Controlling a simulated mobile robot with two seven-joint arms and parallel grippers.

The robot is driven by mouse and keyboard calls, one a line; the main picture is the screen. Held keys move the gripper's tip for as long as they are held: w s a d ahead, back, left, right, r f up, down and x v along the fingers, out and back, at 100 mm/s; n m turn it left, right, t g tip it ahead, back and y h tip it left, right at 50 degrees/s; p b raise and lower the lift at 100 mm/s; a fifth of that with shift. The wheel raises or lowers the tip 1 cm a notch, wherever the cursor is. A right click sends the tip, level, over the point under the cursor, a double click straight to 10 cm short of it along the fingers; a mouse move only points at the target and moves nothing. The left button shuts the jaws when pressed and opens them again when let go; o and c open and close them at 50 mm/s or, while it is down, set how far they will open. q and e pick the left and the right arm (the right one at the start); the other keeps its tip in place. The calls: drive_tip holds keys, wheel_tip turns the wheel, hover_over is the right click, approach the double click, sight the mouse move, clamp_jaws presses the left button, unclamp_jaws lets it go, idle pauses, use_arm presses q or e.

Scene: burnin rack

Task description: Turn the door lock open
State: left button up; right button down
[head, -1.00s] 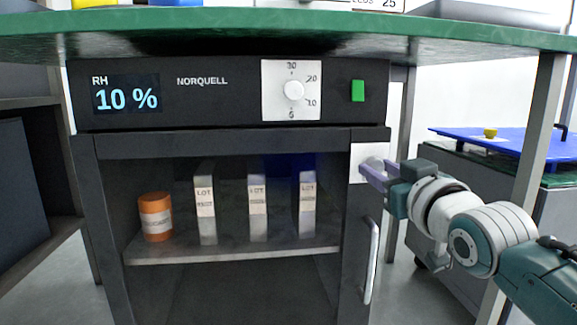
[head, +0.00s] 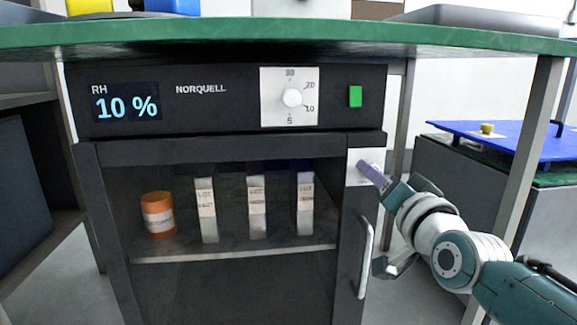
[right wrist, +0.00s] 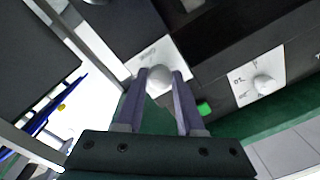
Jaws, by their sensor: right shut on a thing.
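The door lock is a pale round knob (right wrist: 158,80) on a white plate (head: 356,155) at the upper right of the cabinet door; the plate also shows in the right wrist view (right wrist: 176,52). My right gripper (head: 371,172) is at the knob, its purple fingers on either side of it and shut on it. In the head view the fingers hide most of the knob and slant up to the left. The glass door (head: 240,290) looks closed, with its handle (head: 364,265) below the plate. My left gripper is in neither view.
Inside the cabinet, an orange jar (head: 158,215) and several LOT-labelled packets stand on a shelf (head: 235,253). Above are a humidity display (head: 127,102), a dial (head: 291,97) and a green switch (head: 355,96). A table leg (head: 527,165) and a cart with a blue top (head: 500,145) stand right.

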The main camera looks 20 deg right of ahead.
drive_tip(key=m, duration=0.8)
drive_tip(key=shift+a+m, duration=0.1)
drive_tip(key=shift+m, duration=0.3)
drive_tip(key=shift+h, duration=0.3)
drive_tip(key=c, duration=0.5)
unclamp_jaws()
drive_tip(key=p+v, duration=0.4)
drive_tip(key=v, duration=0.6)
drive_tip(key=shift+r, duration=0.1)
